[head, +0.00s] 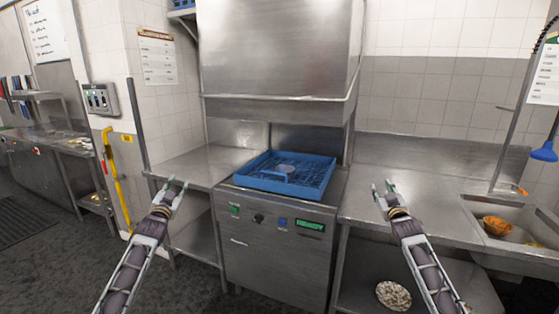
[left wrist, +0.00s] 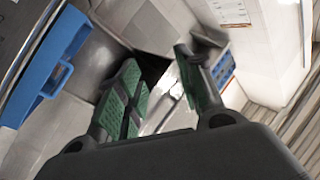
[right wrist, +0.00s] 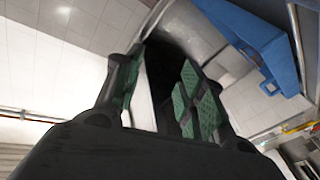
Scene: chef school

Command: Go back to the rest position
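My left gripper (head: 177,185) is raised in front of the side table left of the dishwasher. In the left wrist view its fingers (left wrist: 158,66) stand apart with nothing between them. My right gripper (head: 384,189) is raised in front of the right-hand counter, about level with the left one. In the right wrist view its fingers (right wrist: 162,62) are also apart and empty. A blue dish rack (head: 272,186) sits in the dishwasher opening between the two grippers, touched by neither. A round greyish shape shows in its middle; I cannot tell whether it is a dish.
The steel dishwasher (head: 272,262) has its hood (head: 280,60) raised. The left side table (head: 195,165) and right counter (head: 385,170) look bare. A sink (head: 535,215) at right holds an orange bowl (head: 496,227). A patterned plate (head: 393,295) lies on the lower right shelf.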

